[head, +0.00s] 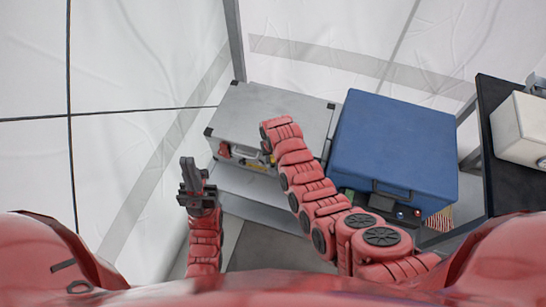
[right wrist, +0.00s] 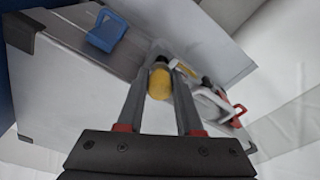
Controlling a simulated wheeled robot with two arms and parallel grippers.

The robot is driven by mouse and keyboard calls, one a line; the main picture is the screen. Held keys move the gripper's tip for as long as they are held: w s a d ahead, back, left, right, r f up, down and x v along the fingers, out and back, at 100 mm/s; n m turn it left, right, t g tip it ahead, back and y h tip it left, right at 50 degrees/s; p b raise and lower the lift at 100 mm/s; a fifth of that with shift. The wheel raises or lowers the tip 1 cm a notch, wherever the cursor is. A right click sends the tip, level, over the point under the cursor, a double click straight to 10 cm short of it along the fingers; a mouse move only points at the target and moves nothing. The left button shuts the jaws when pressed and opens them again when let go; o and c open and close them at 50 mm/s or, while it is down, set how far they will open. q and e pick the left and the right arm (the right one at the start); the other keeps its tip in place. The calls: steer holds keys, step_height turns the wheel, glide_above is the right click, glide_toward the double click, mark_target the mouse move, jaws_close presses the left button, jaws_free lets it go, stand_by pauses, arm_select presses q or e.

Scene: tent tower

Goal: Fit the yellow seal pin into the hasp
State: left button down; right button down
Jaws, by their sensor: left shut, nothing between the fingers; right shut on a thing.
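The yellow seal pin (right wrist: 160,84) is between the two fingers of my right gripper (right wrist: 162,74), which is shut on it. The pin's far end meets a dark part at the silver case's face, and I cannot tell whether it is inside the hasp. The hasp is not clearly made out. The silver case (head: 285,108) also fills much of the right wrist view (right wrist: 70,85). In the head view my right arm hides most of the gripper and the pin. My left gripper (head: 194,172) is shut and empty, left of the case and apart from it.
A blue case (head: 392,140) stands right of my right arm. A black stand (head: 495,140) with a white box (head: 523,128) is at the far right. White tent walls (head: 140,55) close in behind.

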steer(key=shift+f+b, duration=0.8)
steer(key=shift+f, duration=0.3)
steer(key=shift+c, duration=2.4)
jaws_free()
steer(key=shift+w+r, duration=0.1)
steer(key=shift+r, duration=0.45)
step_height(320, 180, up, 10)
steer(key=s+b, duration=0.1)
steer(key=b, duration=0.1)
step_height(320, 180, up, 6)
steer(key=p, duration=0.5)
glide_above(273, 164)
steer(key=s, duration=0.1)
steer(key=shift+r, duration=0.1)
